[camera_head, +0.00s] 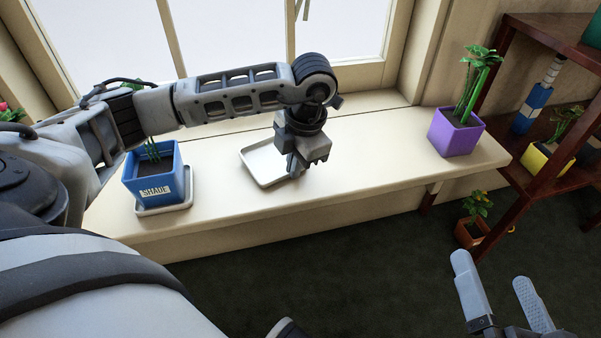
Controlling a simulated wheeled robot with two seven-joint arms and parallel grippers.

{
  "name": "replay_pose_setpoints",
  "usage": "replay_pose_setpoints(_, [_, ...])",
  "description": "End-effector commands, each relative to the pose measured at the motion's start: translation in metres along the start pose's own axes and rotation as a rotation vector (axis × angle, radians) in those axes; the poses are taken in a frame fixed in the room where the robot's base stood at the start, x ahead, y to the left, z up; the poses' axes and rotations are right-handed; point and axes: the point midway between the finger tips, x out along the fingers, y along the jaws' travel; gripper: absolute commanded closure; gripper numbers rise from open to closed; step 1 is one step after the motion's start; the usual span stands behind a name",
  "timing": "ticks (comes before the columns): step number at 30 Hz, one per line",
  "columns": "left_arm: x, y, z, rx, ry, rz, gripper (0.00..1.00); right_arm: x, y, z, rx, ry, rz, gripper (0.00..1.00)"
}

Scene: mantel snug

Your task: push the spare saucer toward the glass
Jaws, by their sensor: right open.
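The spare saucer (262,164) is a pale, square, shallow tray lying empty on the cream window sill, left of the sill's middle. My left gripper (294,170) points down at the saucer's right side. It covers part of that edge, and I cannot tell whether it touches the saucer or whether its fingers are apart. The window glass (348,30) is bright behind the sill, beyond the frame's lower rail. My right gripper (492,271) is open and empty at the lower right, above the dark floor.
A blue pot (152,178) labelled SHADE stands on another saucer (165,208) at the left of the sill (370,165). A purple pot (456,134) stands at the right end. The sill between my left gripper and the purple pot is clear. A brown shelf (500,110) stands at right.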

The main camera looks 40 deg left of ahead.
Motion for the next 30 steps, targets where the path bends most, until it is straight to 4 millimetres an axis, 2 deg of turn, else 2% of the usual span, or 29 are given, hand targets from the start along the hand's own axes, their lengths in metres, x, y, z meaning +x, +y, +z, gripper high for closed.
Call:
replay_pose_setpoints(6, [0.0055, 0.0116, -0.0002, -0.006, 0.006, 0.002, 1.0, 0.0023, 0.0007, -0.0037, -0.016, 0.022, -0.005, 0.0])
replay_pose_setpoints(17, [0.0057, 0.0138, -0.0002, -0.006, 0.007, 0.002, 1.0, 0.0034, -0.0001, -0.006, -0.027, 0.028, -0.011, 0.0])
replay_pose_setpoints(20, [0.0057, 0.0134, -0.0002, -0.006, 0.007, 0.001, 0.75, 0.0033, -0.0001, -0.0057, -0.028, 0.027, -0.011, 0.0])
replay_pose_setpoints(21, [0.0055, 0.0133, -0.0002, -0.006, 0.007, 0.001, 0.72, 0.0033, -0.0001, -0.0056, -0.027, 0.027, -0.011, 0.0])
replay_pose_setpoints(30, [-0.0006, 0.012, 0.0003, -0.002, 0.004, -0.002, 0.72, 0.0023, -0.001, -0.0055, -0.024, 0.021, -0.009, 0.0])
